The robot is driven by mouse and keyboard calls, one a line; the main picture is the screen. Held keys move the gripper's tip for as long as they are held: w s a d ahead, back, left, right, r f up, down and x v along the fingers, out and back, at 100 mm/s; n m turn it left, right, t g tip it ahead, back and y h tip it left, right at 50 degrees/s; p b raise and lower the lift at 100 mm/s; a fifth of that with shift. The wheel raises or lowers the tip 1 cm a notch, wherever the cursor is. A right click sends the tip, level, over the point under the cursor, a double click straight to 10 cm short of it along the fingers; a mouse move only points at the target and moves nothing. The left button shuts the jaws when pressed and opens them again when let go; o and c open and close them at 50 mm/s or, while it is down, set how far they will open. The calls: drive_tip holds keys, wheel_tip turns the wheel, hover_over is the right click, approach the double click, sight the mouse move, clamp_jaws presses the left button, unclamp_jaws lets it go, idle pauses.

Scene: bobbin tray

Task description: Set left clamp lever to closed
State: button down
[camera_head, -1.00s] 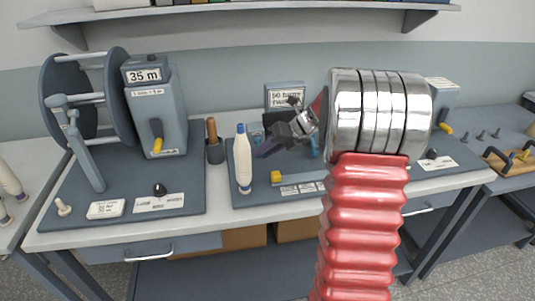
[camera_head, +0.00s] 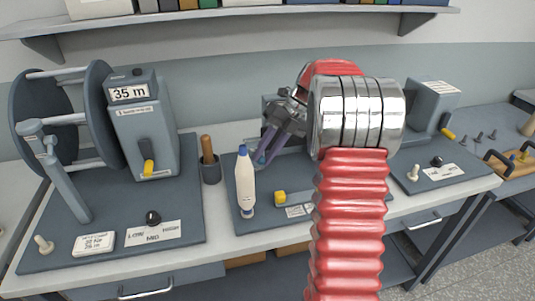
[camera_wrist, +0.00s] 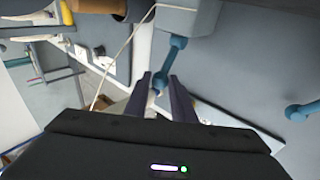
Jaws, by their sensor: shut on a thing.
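In the wrist view, a teal lever (camera_wrist: 175,48) with a ball-like end runs from a grey block to between my fingers. My gripper (camera_wrist: 157,84) is shut on this lever near its end. It appears to be the left clamp lever; a second teal lever (camera_wrist: 303,110) stands apart at the right. In the head view my gripper (camera_head: 262,160) points down over the middle board, just right of a white bottle with a blue cap (camera_head: 245,182). My arm hides most of the clamp station there, and I cannot tell the lever's set position.
The white bottle stands close to my fingers. A cup with a brown-handled tool (camera_head: 210,168) is left of it. The reel stand with a 35 m counter (camera_head: 142,125) is at the left.

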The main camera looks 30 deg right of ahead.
drive_tip(key=shift+w+r, duration=0.15)
drive_tip(key=shift+w, duration=0.1)
drive_tip(key=shift+d, duration=0.1)
drive_tip(key=c, duration=1.7)
unclamp_jaws()
drive_tip(key=shift+c, duration=0.2)
drive_tip(key=shift+o, duration=1.1)
drive_tip(key=shift+g, duration=0.3)
drive_tip(key=shift+s, duration=0.1)
drive_tip(key=v, duration=1.3)
drive_tip(key=shift+d, duration=0.35)
drive_tip(key=shift+s+r, duration=0.1)
drive_tip(key=shift+r, duration=0.05)
